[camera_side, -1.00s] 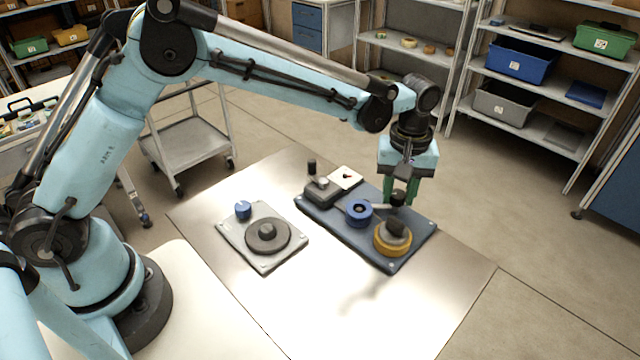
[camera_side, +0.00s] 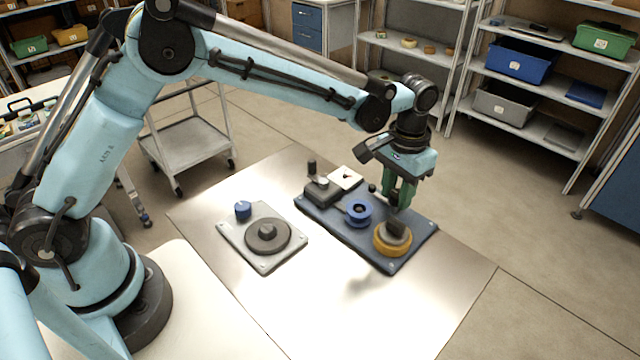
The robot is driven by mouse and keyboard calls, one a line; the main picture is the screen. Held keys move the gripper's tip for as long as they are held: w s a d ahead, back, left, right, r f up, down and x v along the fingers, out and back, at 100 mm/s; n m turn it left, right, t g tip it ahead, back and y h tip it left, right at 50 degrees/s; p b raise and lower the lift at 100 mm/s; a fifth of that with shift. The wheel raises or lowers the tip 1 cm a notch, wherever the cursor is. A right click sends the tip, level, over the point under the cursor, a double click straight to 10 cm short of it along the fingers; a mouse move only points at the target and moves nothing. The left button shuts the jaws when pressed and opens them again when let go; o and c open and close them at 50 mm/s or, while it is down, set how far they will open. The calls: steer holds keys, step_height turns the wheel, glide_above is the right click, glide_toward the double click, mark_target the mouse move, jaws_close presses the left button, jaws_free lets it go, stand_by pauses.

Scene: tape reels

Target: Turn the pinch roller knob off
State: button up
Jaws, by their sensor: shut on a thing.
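My gripper (camera_side: 400,203) points down over the far right part of the dark blue base plate (camera_side: 420,228). Its green fingers are shut on the pinch roller knob, which they mostly hide. A small black roller (camera_side: 373,188) shows just left of the fingers, apart from the blue spool (camera_side: 358,212). The white card (camera_side: 345,179) at the plate's back has a small dark mark, too small to read.
A black-knobbed lever unit (camera_side: 318,183) stands at the plate's left end. A separate grey plate (camera_side: 235,235) holds a blue knob (camera_side: 243,210) and a dark grey disc (camera_side: 268,237). The front of the metal table (camera_side: 330,310) is clear.

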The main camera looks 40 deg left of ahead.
mark_target(397, 194)
steer(key=shift+m, duration=0.6)
steer(key=o, duration=1)
steer(key=shift+o, duration=0.2)
step_height(397, 194, up, 12)
